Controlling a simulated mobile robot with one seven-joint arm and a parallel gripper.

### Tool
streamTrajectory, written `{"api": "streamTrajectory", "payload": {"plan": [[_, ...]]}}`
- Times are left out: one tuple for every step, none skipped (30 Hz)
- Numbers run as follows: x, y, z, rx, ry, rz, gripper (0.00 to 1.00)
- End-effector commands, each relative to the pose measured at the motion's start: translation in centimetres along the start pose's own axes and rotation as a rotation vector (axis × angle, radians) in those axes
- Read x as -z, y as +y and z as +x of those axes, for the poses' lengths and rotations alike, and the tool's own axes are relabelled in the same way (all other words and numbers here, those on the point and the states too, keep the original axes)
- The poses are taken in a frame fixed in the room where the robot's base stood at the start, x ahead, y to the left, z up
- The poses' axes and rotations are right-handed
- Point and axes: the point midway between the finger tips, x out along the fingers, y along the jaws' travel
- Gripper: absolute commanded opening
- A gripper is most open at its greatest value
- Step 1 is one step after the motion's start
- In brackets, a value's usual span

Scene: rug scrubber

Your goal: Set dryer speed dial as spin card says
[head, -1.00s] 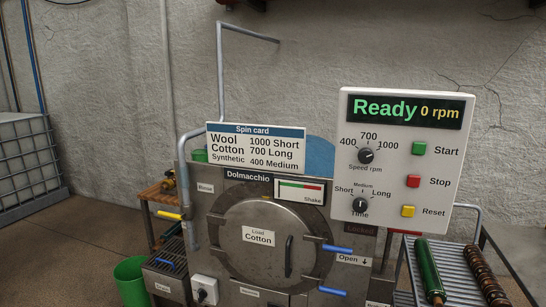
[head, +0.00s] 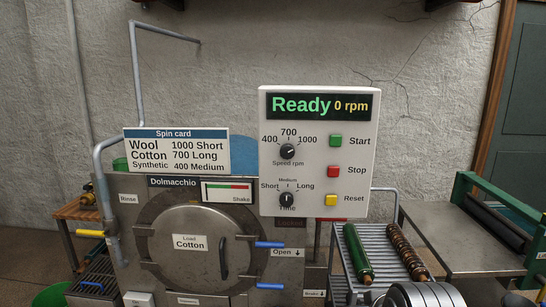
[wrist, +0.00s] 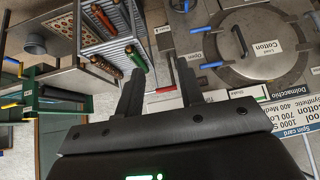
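The speed dial (head: 288,151) is a black knob on the white control panel (head: 318,208), marked 400, 700 and 1000. Its small pointer seems to lean right, toward 1000, but is too small to be sure. The spin card (head: 176,151) reads Wool 1000 Short, Cotton 700 Long, Synthetic 400 Medium. The dryer door (head: 205,265) carries a load label (head: 190,242) reading Cotton. The panel display (head: 318,105) reads Ready, 0 rpm. My gripper (wrist: 160,60) is open and empty in the wrist view, apart from the dial; its fingers are not in the head view.
Below the speed dial is the time dial (head: 287,199). To their right are Start (head: 335,141), Stop (head: 334,171) and Reset (head: 331,200) buttons. A rack (head: 377,238) with green and brown rollers stands to the right. A metal table (head: 455,240) is beyond it.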

Motion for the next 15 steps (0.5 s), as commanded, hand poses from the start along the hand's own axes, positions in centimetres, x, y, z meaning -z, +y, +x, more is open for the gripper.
{"api": "streamTrajectory", "payload": {"plan": [[2.2,-0.7,0.9,0.02,0.057,-0.015,0.39],[3.6,-1.1,1.4,0.03,0.097,-0.022,0.42],[5.4,-1.7,1.9,0.043,0.152,-0.029,0.45],[6.8,-2.1,2.3,0.051,0.193,-0.036,0.47],[8.1,-2.6,2.7,0.059,0.234,-0.04,0.5],[9.8,-3.1,3.2,0.068,0.288,-0.045,0.53],[11.1,-3.6,3.5,0.074,0.33,-0.049,0.56],[12.4,-4.0,3.8,0.079,0.37,-0.051,0.58],[14.0,-4.5,4.2,0.084,0.424,-0.054,0.59],[15.2,-5.0,4.5,0.088,0.465,-0.057,0.59],[16.3,-5.4,4.7,0.09,0.505,-0.056,0.59],[17.8,-5.9,5.0,0.091,0.559,-0.057,0.59],[18.9,-6.3,5.2,0.092,0.599,-0.058,0.59],[19.9,-6.7,5.5,0.091,0.638,-0.057,0.59],[21.2,-7.2,5.7,0.089,0.692,-0.056,0.59]]}}
